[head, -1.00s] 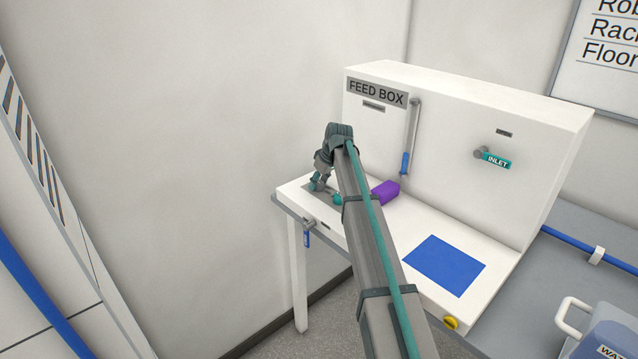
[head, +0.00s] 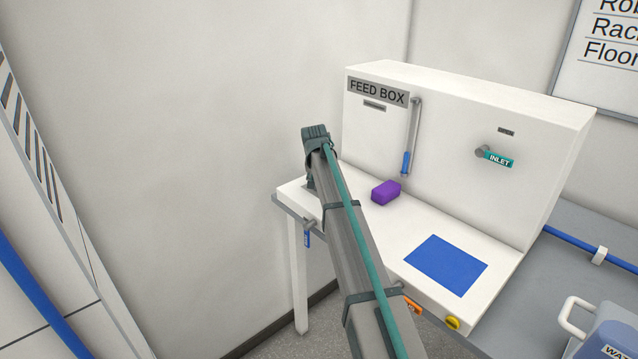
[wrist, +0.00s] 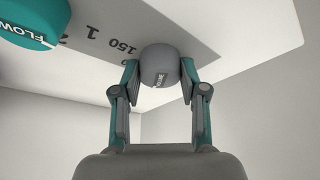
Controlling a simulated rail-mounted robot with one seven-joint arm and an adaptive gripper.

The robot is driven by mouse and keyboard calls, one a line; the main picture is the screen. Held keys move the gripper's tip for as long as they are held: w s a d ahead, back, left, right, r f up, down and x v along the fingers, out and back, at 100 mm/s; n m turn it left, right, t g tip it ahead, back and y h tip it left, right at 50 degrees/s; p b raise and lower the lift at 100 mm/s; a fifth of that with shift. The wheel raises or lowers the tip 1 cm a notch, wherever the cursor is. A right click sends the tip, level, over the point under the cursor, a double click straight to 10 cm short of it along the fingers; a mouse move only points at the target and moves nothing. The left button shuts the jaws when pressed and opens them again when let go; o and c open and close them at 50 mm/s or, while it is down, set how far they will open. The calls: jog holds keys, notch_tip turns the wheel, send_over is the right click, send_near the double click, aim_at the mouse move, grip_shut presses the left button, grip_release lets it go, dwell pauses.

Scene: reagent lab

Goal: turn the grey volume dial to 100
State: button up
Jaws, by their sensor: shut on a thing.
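The grey volume dial (wrist: 160,68) is a round knob with a small pale label, at the top middle of the wrist view. My gripper (wrist: 159,78) has one finger on each side of the dial and is shut on it. Scale numbers, among them 150, are printed on the grey panel (wrist: 185,28) beside it; I cannot read the dial's setting. In the head view my own arm hides the gripper and the dial at the table's left end.
A teal FLOW dial (wrist: 28,22) sits close by at the upper left. On the white table, a purple block (head: 385,192) and a blue mat (head: 446,265) lie to the right. The feed box (head: 460,150) rises behind, with a blue-handled lever (head: 406,162) and a teal INLET handle (head: 499,159).

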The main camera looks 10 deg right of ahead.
jog(key=m, duration=0.2)
jog(key=m+g+h, duration=0.1)
jog(key=m, duration=0.1)
jog(key=shift+w+m+h+b, duration=0.1)
jog(key=shift+m+h+b, duration=0.2)
jog(key=shift+b, duration=0.05)
jog(key=shift+m+g+h, duration=0.4)
jog(key=shift+m, duration=1.1)
jog(key=o, duration=1.1)
jog(key=shift+o, duration=0.2)
jog(key=v, duration=1.2)
